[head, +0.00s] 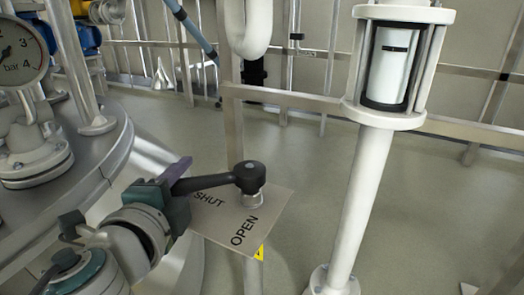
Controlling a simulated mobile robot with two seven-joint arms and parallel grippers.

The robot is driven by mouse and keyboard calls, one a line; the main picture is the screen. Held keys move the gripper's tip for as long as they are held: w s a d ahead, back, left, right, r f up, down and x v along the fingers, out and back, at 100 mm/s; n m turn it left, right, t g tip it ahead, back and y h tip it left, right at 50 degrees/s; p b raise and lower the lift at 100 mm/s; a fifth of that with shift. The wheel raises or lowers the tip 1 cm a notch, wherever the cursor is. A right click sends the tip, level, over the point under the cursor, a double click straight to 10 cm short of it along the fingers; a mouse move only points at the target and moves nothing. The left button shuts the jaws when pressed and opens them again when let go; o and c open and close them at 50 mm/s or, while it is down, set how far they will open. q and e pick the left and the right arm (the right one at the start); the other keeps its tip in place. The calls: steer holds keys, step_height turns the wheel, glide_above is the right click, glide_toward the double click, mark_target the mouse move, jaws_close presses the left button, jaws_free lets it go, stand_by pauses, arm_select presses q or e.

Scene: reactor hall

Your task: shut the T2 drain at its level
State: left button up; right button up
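The drain valve has a black lever (215,183) on a round black hub (250,177), above a square plate (262,205) marked SHUT and OPEN. The lever points left from the hub and lies along the upper side of the word SHUT. My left gripper (176,187) comes in from the lower left. Its purple and teal fingers sit on both sides of the lever's outer end and look closed on it. A sight glass (391,70) in a white frame stands upper right, with a short black mark high on its pale window. I cannot make out a liquid level. My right gripper is out of view.
A pressure gauge (18,52) and flanged fittings sit on a metal vessel (100,165) at left. A white post (360,200) carries the sight glass. Metal rails (290,100) cross behind the valve. A yellow tag (259,252) shows below the plate. Open floor lies between plate and post.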

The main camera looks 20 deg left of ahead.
arm_select(q)
jaws_close()
stand_by(1.0)
